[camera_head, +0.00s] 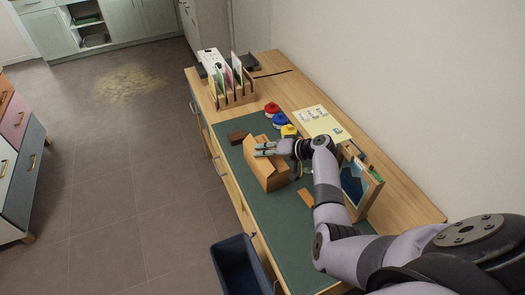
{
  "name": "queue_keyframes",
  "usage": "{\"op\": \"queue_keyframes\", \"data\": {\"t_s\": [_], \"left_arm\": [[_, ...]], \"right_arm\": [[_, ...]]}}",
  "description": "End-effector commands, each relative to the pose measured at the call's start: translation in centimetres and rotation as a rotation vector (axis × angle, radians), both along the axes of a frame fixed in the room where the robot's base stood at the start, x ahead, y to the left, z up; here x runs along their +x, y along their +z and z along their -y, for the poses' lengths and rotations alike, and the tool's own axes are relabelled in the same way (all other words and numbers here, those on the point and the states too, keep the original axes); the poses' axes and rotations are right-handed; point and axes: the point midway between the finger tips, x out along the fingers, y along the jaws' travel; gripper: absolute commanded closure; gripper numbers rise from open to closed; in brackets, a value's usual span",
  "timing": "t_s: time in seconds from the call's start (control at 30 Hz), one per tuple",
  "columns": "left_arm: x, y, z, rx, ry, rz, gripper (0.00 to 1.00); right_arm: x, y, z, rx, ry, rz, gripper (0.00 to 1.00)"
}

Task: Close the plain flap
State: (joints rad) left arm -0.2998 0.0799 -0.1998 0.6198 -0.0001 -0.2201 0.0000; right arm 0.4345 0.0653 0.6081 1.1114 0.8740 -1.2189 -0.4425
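A brown cardboard-coloured box (264,176) stands on the green desk mat (262,212), left of my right arm. My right gripper (264,149) is over the top of the box, its fingers pointing left. It seems to be at or just above the top panels; I cannot tell whether it touches. The fingers are small here, so open or shut is unclear. The gripper hides part of the box top, and I cannot make out which flap is the plain one. My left gripper is not in view.
Red, blue and yellow round items (280,119) sit behind the box. A dark brown block (238,137) lies beside it. A picture frame (355,184) stands right of my arm. A file rack (236,98) is at the far end. A dark bin (238,266) stands on the floor.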

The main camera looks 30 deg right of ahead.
Motion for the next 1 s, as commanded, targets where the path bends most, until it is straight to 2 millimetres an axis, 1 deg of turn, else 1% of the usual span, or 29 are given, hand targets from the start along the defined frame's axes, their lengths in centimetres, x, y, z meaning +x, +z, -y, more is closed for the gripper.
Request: {"op": "queue_keyframes", "data": {"t_s": [0.1,0.5,0.57,0.63,0.73,0.83,1.0], "left_arm": [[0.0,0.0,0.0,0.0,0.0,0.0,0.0],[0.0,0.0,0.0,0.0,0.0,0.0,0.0],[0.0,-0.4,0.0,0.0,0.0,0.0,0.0],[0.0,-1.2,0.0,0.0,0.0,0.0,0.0],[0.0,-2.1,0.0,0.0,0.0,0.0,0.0],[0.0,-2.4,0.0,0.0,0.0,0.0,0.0],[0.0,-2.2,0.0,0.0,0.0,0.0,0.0]], "right_arm": [[0.0,0.0,0.0,0.0,0.0,0.0,1.0],[0.0,-0.1,0.0,0.001,0.0,-0.001,1.0],[-0.1,-0.3,0.1,0.011,0.0,-0.002,1.0],[0.0,-0.7,0.1,0.042,0.0,-0.001,1.0],[0.0,-0.8,0.3,0.09,-0.001,0.0,1.0],[0.0,-0.6,0.4,0.119,0.001,0.002,1.0],[0.0,-0.4,0.4,0.125,0.0,0.001,1.0]]}}
